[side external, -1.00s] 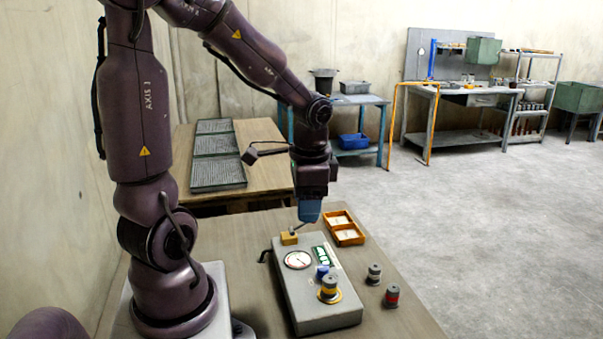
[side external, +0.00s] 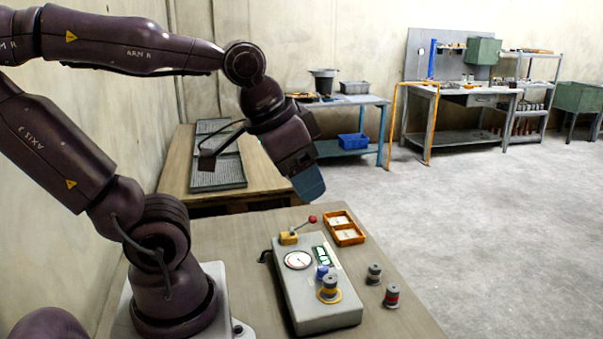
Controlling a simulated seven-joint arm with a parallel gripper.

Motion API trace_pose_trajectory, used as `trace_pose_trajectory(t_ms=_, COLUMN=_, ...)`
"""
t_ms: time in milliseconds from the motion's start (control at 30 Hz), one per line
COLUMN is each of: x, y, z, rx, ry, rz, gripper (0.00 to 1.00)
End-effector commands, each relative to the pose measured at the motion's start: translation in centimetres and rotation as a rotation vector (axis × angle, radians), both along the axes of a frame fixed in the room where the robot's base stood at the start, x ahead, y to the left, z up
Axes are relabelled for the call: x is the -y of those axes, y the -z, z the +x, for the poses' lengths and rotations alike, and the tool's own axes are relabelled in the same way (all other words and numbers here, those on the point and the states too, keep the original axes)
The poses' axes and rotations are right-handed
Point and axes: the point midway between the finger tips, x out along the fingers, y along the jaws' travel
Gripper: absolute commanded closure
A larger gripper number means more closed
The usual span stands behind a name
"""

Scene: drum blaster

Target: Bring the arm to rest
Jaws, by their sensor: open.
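My gripper (side external: 309,186) is blue at its end and hangs in the air, tilted down to the right, above the far end of the grey control box. It is apart from everything and holds nothing that I can see. Its fingers are too small to make out well. The grey control box (side external: 318,313) lies on the near table. It carries a round dial (side external: 298,260), a green display (side external: 322,256), a blue part (side external: 322,271) and a yellow-banded spool (side external: 329,288). A lever with a red knob (side external: 312,219) rises from a yellow block (side external: 288,238) at its far end.
An orange two-part tray (side external: 348,237) sits beside the box. Two loose spools, one grey (side external: 374,273) and one red-banded (side external: 392,296), stand to its right on the table (side external: 400,325). A wooden table with dark grates (side external: 217,177) stands behind. The air around my gripper is clear.

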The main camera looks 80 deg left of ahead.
Motion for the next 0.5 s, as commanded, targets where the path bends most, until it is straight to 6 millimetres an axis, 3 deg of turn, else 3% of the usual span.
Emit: trace_pose_trajectory(t_ms=500, x=0.99, y=-0.62, z=-0.18, rx=0.034, ry=0.052, rz=-0.005, gripper=0.48)
